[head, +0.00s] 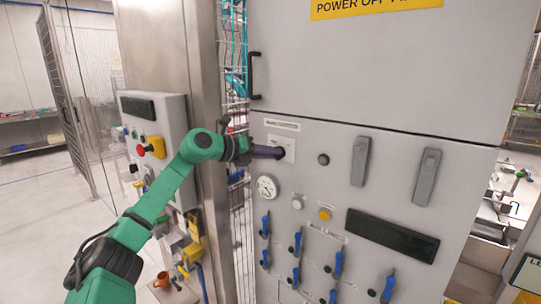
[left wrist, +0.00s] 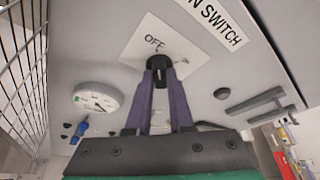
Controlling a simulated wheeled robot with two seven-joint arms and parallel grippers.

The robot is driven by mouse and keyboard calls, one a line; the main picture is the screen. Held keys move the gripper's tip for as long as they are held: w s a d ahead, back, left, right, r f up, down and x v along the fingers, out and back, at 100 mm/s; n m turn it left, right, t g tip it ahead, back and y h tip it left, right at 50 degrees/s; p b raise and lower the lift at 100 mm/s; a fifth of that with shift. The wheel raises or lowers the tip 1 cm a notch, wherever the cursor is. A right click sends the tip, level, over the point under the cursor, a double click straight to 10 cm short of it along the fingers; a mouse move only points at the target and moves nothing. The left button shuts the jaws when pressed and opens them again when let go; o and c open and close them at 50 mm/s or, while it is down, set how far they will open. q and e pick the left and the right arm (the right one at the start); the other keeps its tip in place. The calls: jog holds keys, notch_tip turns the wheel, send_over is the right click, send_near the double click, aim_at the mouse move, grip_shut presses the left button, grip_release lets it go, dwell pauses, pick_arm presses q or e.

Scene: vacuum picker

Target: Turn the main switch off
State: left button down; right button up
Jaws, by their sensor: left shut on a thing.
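The main switch is a small black knob (left wrist: 158,64) on a white plate (left wrist: 140,48) on the grey cabinet front. The plate also shows in the head view (head: 287,141), under a label strip. In the left wrist view the plate reads "OFF" beyond the knob, and part of the label reads "N SWITCH". My left gripper (head: 279,152) reaches in from the left. Its two purple fingers (left wrist: 159,76) are shut on the knob. The fingers hide part of the knob, and I cannot tell which way it points. My right gripper is not in view.
A round dial (head: 267,187) sits just below the switch, with several blue-handled valves (head: 266,226) lower down. Two grey handles (head: 360,161) stick out to the right. A control box with a red button (head: 140,150) stands at left beside a steel post (head: 172,40).

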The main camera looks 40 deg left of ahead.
pick_arm(q)
jog(key=shift+n, duration=0.3)
dwell(0.4)
jog(key=c, duration=0.8)
grip_release()
jog(key=shift+f, duration=0.1)
jog(key=b+v, duration=1.1)
jog(key=v, duration=0.3)
jog(key=shift+s+a+b, duration=0.2)
jog(key=shift+s+b, duration=0.1)
